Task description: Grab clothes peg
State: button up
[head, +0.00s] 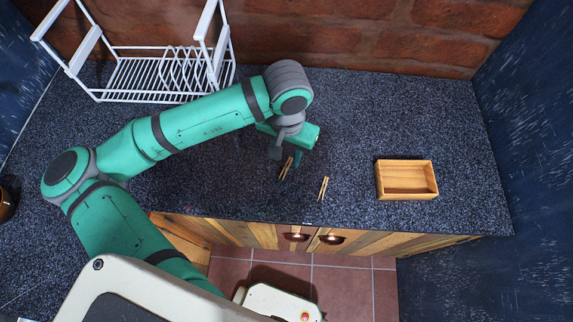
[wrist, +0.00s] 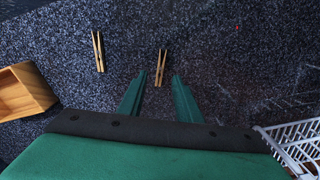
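Two wooden clothes pegs lie on the dark speckled counter. One clothes peg (head: 286,169) is beside my gripper (head: 287,158) in the head view. In the wrist view this peg (wrist: 161,67) lies just beyond and between the tips of my gripper (wrist: 161,77). The other clothes peg (head: 323,188) lies to the right, near the counter's front edge; it also shows in the wrist view (wrist: 98,51) at upper left. My gripper is open, its two green fingers apart with nothing between them. I cannot tell its exact height above the counter.
An open wooden box (head: 407,194) stands on the right of the counter (head: 370,110); it also shows in the wrist view (wrist: 22,92). A white wire dish rack (head: 130,78) stands at the back left, by the brick wall. The counter between pegs and box is clear.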

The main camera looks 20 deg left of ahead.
aim_at(287, 168)
jog(key=shift+f, duration=1.8)
grip_shut()
jog(key=shift+r, duration=0.1)
